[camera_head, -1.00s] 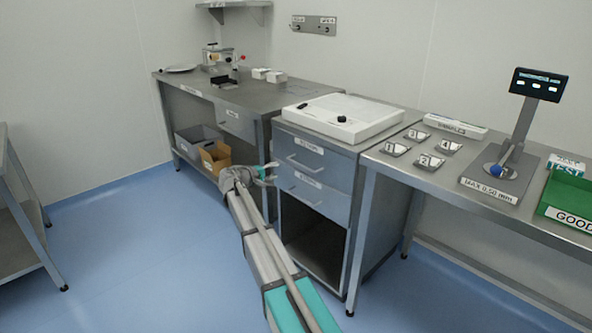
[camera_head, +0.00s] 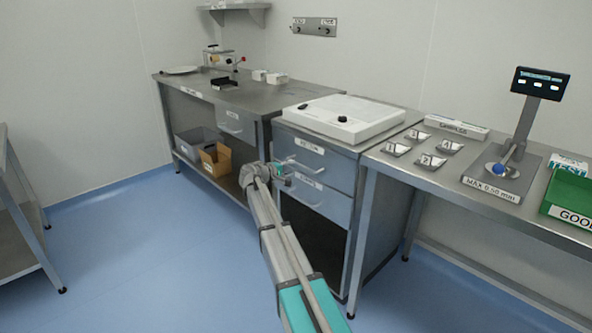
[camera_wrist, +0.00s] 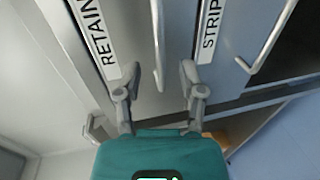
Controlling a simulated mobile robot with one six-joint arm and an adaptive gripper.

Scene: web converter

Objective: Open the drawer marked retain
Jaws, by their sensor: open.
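The retain drawer (camera_head: 318,157) is the upper drawer of the grey cabinet and looks shut. Its label (camera_wrist: 92,40) reads RETAIN in the wrist view. Its bar handle (camera_wrist: 157,45) shows between my two fingers in that view. My gripper (camera_wrist: 160,72) is open and empty, with a fingertip on either side of the handle's line. I cannot tell how far the fingertips are from the handle in depth. In the head view my gripper (camera_head: 287,172) is at the drawer fronts' left side, partly hidden by my own arm.
The lower drawer, labelled STRIP (camera_wrist: 210,25), has its own handle (camera_wrist: 268,40) beside my right finger. An open dark compartment (camera_head: 312,235) is below it. A bench with a cardboard box (camera_head: 214,160) stands left; a steel table (camera_head: 455,180) stands right. The floor in front is clear.

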